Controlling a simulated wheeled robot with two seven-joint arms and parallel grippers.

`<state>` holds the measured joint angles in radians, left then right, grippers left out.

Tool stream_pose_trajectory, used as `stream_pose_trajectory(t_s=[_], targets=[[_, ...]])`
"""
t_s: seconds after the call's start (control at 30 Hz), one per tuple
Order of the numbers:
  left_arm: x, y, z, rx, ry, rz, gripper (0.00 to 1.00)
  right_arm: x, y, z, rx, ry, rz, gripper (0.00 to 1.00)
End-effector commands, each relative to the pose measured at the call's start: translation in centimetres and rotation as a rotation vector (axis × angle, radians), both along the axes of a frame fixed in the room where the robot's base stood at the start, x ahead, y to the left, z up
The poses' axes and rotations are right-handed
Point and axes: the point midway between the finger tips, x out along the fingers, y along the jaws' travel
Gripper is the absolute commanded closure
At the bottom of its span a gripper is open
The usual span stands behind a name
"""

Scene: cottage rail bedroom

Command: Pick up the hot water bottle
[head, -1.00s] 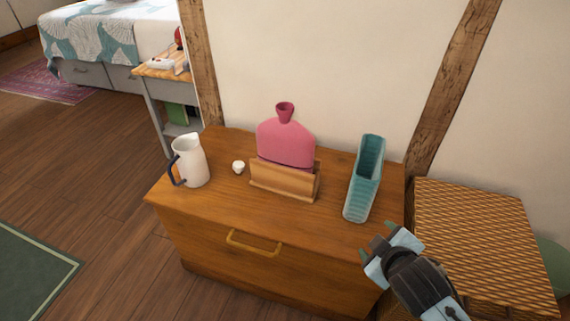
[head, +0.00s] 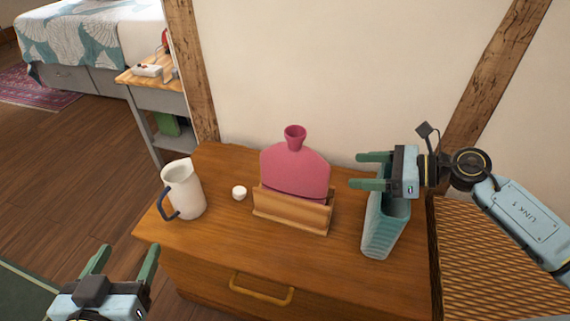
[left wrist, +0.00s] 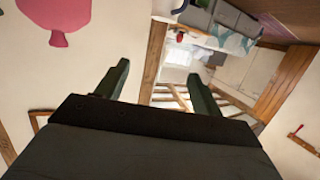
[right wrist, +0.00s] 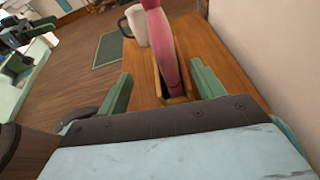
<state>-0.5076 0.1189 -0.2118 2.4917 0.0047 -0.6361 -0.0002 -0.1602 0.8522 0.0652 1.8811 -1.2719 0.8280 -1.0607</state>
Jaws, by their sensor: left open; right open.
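The pink hot water bottle (head: 295,172) stands upright in a wooden holder (head: 292,212) on the dresser. Its neck points up and its lower part is hidden by the holder. My right gripper (head: 360,170) is open and empty, to the right of the bottle at about its body height, fingers toward it and apart from it. In the right wrist view the bottle (right wrist: 166,50) shows edge-on between the open fingers, beyond their tips. My left gripper (head: 126,250) is open and empty at the lower left. In the left wrist view the bottle (left wrist: 58,15) appears upside down, partly cut off.
A teal ribbed container (head: 382,228) stands below my right gripper. A white jug (head: 183,190) and a small white object (head: 239,193) are left of the holder. The wall (head: 330,70) is close behind. A woven chest (head: 480,260) stands at right.

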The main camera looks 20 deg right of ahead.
Motion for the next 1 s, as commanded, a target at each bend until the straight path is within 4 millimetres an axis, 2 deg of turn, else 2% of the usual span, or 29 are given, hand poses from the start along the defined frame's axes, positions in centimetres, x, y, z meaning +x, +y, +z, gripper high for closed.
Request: stream_pose_trajectory(t_s=[0.17,0.6,0.87,1.0], targets=[[0.3,-0.3,1.1,-0.019,-0.066,-0.005,0.33,0.0,-0.2,-1.0,-0.079,0.001,0.05,0.32],[0.3,-1.5,7.3,-0.132,-0.437,-0.03,0.33,3.6,4.8,-3.5,-0.074,0.002,0.05,0.32],[-0.1,-1.6,8.8,-0.158,-0.52,-0.036,0.33,4.2,5.7,-3.9,-0.074,0.003,0.05,0.32],[-0.7,-1.7,10.3,-0.192,-0.621,-0.041,0.33,4.9,6.3,-4.3,-0.073,0.001,0.049,0.32]])
